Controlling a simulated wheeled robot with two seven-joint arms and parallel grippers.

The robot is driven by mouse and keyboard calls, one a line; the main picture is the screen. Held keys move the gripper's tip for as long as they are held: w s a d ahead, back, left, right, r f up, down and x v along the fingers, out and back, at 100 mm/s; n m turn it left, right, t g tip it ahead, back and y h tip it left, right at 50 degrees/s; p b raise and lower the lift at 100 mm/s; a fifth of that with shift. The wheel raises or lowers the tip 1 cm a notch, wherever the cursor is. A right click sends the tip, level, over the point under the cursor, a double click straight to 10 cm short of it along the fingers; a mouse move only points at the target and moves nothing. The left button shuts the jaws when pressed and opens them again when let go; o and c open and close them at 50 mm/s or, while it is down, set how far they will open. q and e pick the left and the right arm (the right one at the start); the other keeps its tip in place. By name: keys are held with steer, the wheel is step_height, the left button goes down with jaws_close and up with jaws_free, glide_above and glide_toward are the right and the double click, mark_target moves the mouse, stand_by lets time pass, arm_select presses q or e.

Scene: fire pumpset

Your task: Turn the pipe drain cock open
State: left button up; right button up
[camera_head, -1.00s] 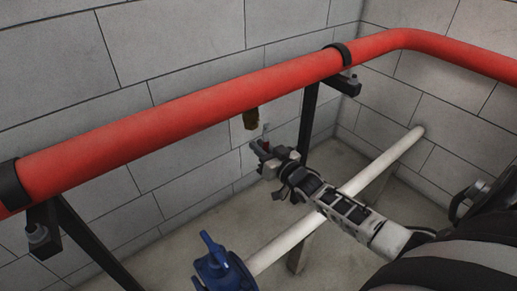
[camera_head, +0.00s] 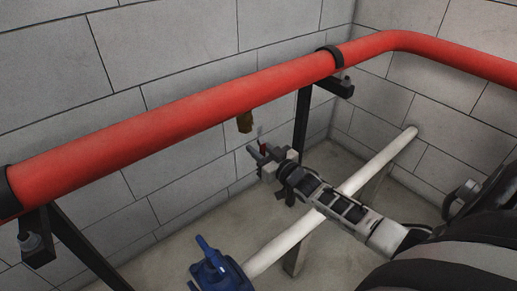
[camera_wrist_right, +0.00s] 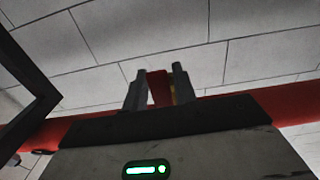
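The drain cock's brass body (camera_head: 245,122) hangs from the underside of the red pipe (camera_head: 190,112). Its small red lever (camera_head: 263,148) shows below and to the right of the brass in the head view. My right gripper (camera_head: 261,156) is at the lever, its two fingers apart. In the right wrist view the red lever (camera_wrist_right: 158,88) stands between the fingertips (camera_wrist_right: 159,84), with a sliver of brass beside it. My left gripper is out of view.
Black brackets (camera_head: 304,120) carry the red pipe along the grey block wall (camera_head: 190,55). A white pipe (camera_head: 365,172) runs low under my right arm. A blue valve (camera_head: 215,270) is at the bottom. Floor between wall and white pipe is clear.

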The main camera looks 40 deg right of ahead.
steer(key=shift+o, duration=0.6)
steer(key=shift+s, duration=0.3)
arm_select(q)
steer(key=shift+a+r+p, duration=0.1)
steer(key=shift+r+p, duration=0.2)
steer(key=shift+p, duration=0.75)
arm_select(e)
steer(key=s, duration=1.5)
steer(key=shift+s+d, duration=0.2)
steer(key=shift+d, duration=0.25)
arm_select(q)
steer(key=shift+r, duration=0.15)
arm_select(e)
steer(key=shift+a, duration=0.1)
arm_select(q)
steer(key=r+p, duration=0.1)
steer(key=p, duration=0.3)
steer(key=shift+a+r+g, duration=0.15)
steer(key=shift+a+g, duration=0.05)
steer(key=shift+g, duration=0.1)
arm_select(e)
steer(key=s+a+g+y, duration=0.1)
steer(key=s+a+g, duration=0.2)
steer(key=a, duration=0.9)
steer(key=s+a+r+n+g+y, duration=0.1)
steer(key=s+a+g, duration=0.3)
steer(key=a, duration=0.8)
steer(key=shift+s+a+r, duration=0.15)
steer(key=shift+s+r, duration=0.05)
steer(key=shift+s, duration=0.4)
